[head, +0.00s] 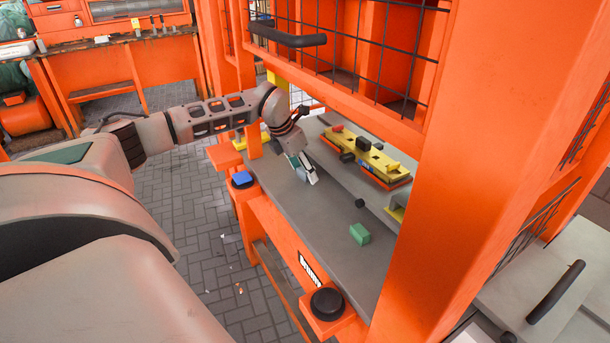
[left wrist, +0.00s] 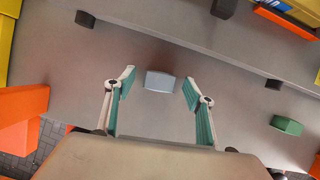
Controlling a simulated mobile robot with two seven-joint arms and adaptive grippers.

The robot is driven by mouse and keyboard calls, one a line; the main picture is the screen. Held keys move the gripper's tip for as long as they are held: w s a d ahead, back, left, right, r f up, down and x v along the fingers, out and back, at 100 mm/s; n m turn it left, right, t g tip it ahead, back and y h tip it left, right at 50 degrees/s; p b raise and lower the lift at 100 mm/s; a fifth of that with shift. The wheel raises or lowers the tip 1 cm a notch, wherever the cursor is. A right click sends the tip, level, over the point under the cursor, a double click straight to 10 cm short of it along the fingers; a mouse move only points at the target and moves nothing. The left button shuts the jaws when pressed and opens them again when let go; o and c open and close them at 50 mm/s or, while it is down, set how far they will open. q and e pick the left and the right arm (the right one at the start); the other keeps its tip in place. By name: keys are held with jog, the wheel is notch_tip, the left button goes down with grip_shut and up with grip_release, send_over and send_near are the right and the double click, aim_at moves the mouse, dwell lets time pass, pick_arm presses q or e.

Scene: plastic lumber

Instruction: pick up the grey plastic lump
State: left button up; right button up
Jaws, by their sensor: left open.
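The grey plastic lump (left wrist: 160,81), a small pale grey block, lies on the grey work surface (left wrist: 215,65). In the left wrist view it sits centrally, just ahead of and between the fingertips of my left gripper (left wrist: 157,80). The fingers are spread with teal inner pads and hold nothing. In the head view, my left gripper (head: 308,177) points down close over the grey bench. I cannot make out the lump there; the gripper seems to hide it. My right gripper is in neither view.
A green block (head: 359,234) and a small black lump (head: 360,203) lie on the bench to the right. A yellow and orange fixture (head: 372,160) stands behind. An orange post (head: 465,140) and a wire mesh guard (head: 350,40) bound the opening.

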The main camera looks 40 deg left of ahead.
pick_arm(q)
jog(key=c, duration=1.2)
jog(key=shift+o, duration=0.2)
jog(key=shift+r, duration=0.2)
